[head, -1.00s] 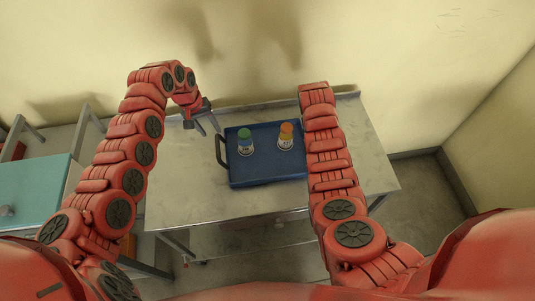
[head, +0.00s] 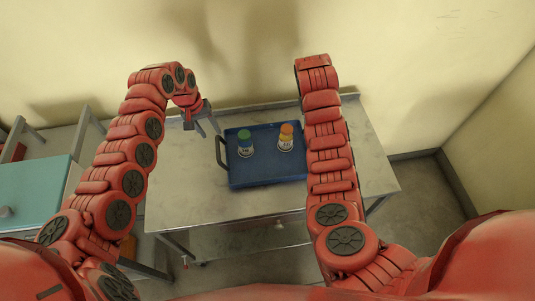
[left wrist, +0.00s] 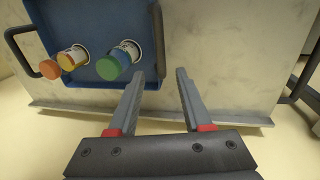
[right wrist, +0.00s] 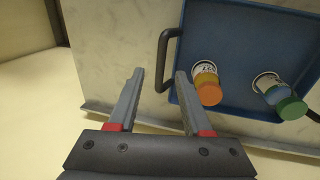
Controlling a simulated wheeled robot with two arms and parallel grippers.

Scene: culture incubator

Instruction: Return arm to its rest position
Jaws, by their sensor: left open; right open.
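My left gripper (head: 205,121) is at the table's far left, beside the blue tray (head: 240,178). In the left wrist view its fingers (left wrist: 158,76) are spread and empty over the table's edge. My right arm reaches up over the tray's right side, and its gripper is hidden in the head view. In the right wrist view the right gripper's fingers (right wrist: 160,75) are apart with nothing between them, beside the tray's handle. A green-capped bottle (head: 245,147) and an orange-capped bottle (head: 286,142) stand in the tray.
The grey table (head: 185,200) holds the tray and has bare surface left and right of it. A teal-topped unit (head: 35,190) stands at the left. A pale wall (head: 110,40) rises behind the table.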

